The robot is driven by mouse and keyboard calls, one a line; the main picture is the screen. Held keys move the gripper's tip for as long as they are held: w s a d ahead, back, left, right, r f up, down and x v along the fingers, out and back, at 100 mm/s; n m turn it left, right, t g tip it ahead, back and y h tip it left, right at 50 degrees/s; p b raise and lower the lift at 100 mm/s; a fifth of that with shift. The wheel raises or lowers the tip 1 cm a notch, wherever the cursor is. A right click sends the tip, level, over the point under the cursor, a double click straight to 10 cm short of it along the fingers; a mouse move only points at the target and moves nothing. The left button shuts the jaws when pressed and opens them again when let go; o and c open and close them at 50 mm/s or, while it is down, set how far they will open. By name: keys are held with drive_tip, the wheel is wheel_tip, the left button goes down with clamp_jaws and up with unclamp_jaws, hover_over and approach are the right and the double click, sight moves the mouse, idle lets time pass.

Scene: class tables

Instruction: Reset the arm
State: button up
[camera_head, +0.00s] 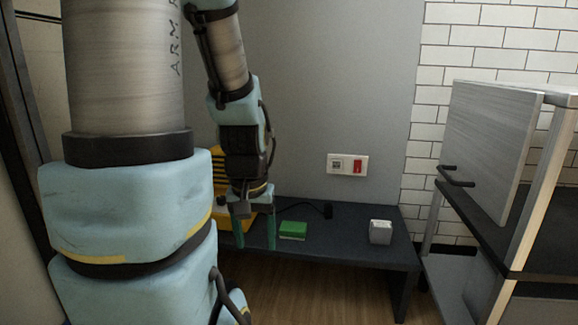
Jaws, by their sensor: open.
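My arm comes down from the top left of the head view, its large links filling much of the left side. My gripper (254,234) points down in front of the dark low table (345,255). Its two green fingers are apart, with nothing seen between them. A green block-like item (293,230) lies on the table just right of the fingers, apart from them in the picture. A small white-grey item (380,232) stands further right on the table.
A yellow slatted object (218,165) is partly hidden behind my arm. A shelf unit with a grey door (490,145) and dark handle stands at the right. A wall socket with a red switch (347,164) is above the table. Wooden floor (320,300) shows in front.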

wheel_tip(320, 180, up, 38)
drive_tip(key=p, duration=3.6)
drive_tip(key=shift+p, duration=0.4)
drive_tip(key=shift+d+f, duration=0.1)
drive_tip(key=shift+f, duration=0.05)
